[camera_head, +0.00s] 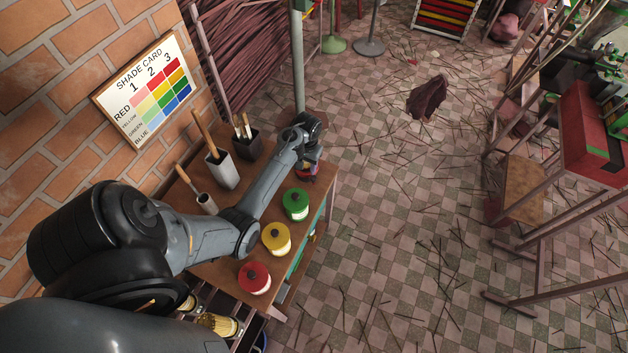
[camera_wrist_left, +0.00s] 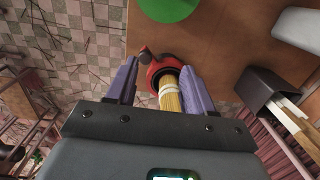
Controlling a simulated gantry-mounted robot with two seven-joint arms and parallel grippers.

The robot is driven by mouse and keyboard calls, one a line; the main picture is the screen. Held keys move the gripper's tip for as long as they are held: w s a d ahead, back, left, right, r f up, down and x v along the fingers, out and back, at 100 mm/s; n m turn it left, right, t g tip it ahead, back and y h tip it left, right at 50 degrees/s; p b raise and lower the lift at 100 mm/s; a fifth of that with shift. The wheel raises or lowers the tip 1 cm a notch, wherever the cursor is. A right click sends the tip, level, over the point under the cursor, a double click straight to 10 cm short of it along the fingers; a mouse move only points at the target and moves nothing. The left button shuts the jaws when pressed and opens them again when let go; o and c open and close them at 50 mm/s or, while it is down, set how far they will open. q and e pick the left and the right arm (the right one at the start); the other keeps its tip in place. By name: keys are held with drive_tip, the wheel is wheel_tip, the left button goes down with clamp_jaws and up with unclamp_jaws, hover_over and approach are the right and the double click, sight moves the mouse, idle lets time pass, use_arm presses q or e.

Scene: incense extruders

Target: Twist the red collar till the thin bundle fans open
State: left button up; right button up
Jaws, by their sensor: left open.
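The red collar (camera_wrist_left: 153,72) is a ring with a small grey-tipped tab on the wooden table, seen in the left wrist view. A thin bundle of yellow sticks (camera_wrist_left: 171,97) with a white band rises from its dark opening toward the camera. My left gripper (camera_wrist_left: 158,70) is open, its two purple fingers on either side of the bundle; the bundle is nearer the right-hand finger. Whether that finger touches it I cannot tell. In the head view my left gripper (camera_head: 308,158) is over the table's far end and mostly hides the collar. My right gripper is not in view.
On the table (camera_head: 228,272) stand green (camera_head: 296,204), yellow (camera_head: 276,238) and red (camera_head: 254,278) lidded jars. A shade card (camera_head: 152,90) leans there.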

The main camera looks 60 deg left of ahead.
sight(314, 177)
use_arm(q)
drive_tip(key=shift+t, duration=0.4)
drive_tip(key=w+f, duration=0.1)
drive_tip(key=f, duration=0.2)
drive_tip(key=w+f+b, duration=0.1)
drive_tip(key=f, duration=0.2)
drive_tip(key=w+f, duration=0.1)
drive_tip(key=f, duration=0.2)
drive_tip(key=shift+w+b, duration=0.1)
drive_tip(key=shift+b, duration=0.2)
drive_tip(key=shift+a, duration=0.1)
drive_tip(key=shift+c, duration=0.4)
clamp_jaws()
